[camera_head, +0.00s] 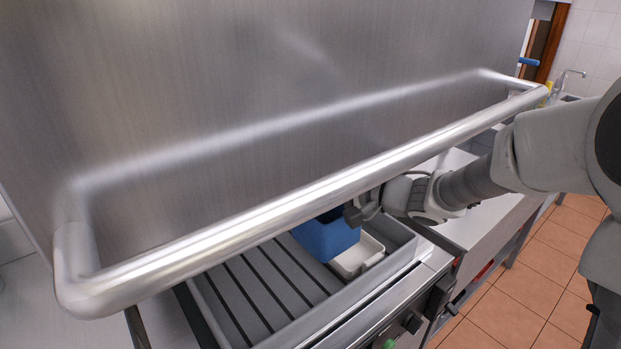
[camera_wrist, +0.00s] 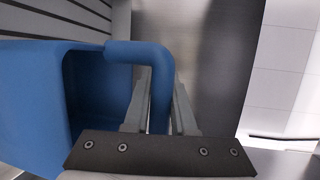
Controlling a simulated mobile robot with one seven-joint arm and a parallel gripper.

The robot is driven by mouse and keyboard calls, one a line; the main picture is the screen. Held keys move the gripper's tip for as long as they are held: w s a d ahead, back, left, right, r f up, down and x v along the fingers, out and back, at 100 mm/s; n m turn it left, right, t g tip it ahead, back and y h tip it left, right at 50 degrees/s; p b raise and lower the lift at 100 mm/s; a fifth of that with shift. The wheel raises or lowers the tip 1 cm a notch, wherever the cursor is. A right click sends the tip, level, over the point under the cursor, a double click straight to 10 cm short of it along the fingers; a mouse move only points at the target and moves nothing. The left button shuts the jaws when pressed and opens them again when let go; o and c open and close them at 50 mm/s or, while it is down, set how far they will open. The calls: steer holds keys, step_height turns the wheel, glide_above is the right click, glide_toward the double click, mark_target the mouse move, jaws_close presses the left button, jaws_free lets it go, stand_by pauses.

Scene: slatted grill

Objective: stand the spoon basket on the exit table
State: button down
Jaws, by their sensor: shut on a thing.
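A blue basket (camera_head: 325,240) is over the slatted grill, its top partly hidden by the steel bar. In the wrist view the basket (camera_wrist: 35,85) fills the left side, and its loop handle (camera_wrist: 162,80) passes between my fingers. My gripper (camera_wrist: 160,112) is shut on this handle. In the head view my gripper (camera_head: 362,210) is just right of the basket. I see no spoons, and I cannot tell whether the basket's base touches the grill. A steel counter (camera_head: 492,212), which may be the exit table, lies right of the grill.
A thick steel bar (camera_head: 290,200) crosses in front of a large steel panel (camera_head: 260,80), close above my gripper. A white container (camera_head: 357,257) stands right beside the basket. The slats (camera_head: 255,290) at the front left are bare. Tiled floor lies at the right.

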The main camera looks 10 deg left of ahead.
step_height(320, 180, up, 4)
steer(key=p, duration=0.4)
steer(key=shift+p, duration=0.3)
steer(key=shift+f, duration=0.1)
